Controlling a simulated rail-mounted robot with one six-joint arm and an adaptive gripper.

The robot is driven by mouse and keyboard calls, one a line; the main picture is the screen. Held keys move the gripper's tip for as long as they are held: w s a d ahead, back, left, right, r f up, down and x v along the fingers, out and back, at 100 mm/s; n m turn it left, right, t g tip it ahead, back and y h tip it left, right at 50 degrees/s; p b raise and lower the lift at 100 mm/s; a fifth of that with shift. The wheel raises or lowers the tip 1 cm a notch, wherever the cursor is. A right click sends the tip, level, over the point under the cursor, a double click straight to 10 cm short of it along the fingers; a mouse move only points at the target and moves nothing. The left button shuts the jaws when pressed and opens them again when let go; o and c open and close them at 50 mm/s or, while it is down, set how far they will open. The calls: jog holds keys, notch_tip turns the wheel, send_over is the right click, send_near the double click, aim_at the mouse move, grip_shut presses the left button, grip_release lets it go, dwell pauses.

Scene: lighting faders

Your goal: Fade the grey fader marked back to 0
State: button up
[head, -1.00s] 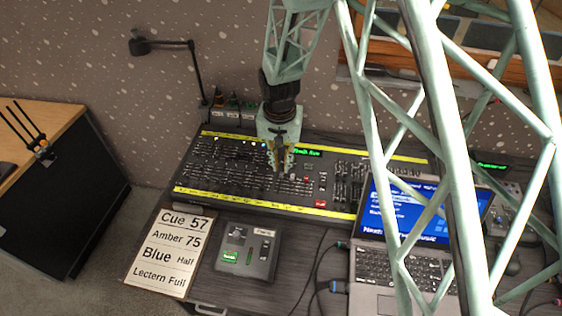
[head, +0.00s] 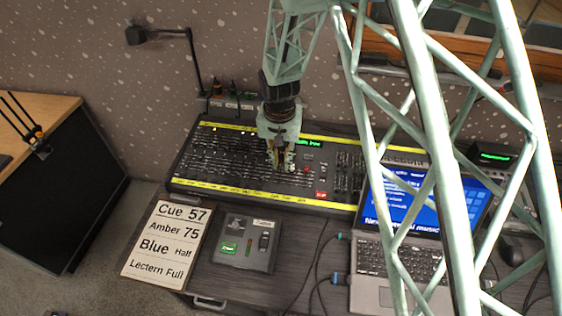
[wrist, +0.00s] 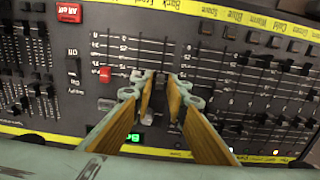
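The lighting desk (head: 225,192) has rows of vertical fader slots and yellow label strips. My gripper (head: 281,167) is low over the middle of the desk in the head view. In the wrist view my gripper (wrist: 165,80) is open, with a gap between its tan-padded fingers. Its tips are over a bank of faders beneath the yellow strip reading "Back Front" (wrist: 178,6), which appears upside down. Fader slots (wrist: 140,50) run just beyond the tips. I cannot pick out the grey fader for certain; the fingers cover part of this bank. Contact with a cap cannot be told.
A red button (wrist: 105,74) and a red-and-white key (wrist: 69,12) are left of the fingers. Black faders (wrist: 250,90) stand close on the right. A laptop (head: 385,262), a small control box (head: 247,243) and a cue sheet (head: 165,243) lie in front of the desk.

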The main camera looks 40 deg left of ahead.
jog(key=shift+c, duration=0.6)
jog(key=shift+c, duration=1.4)
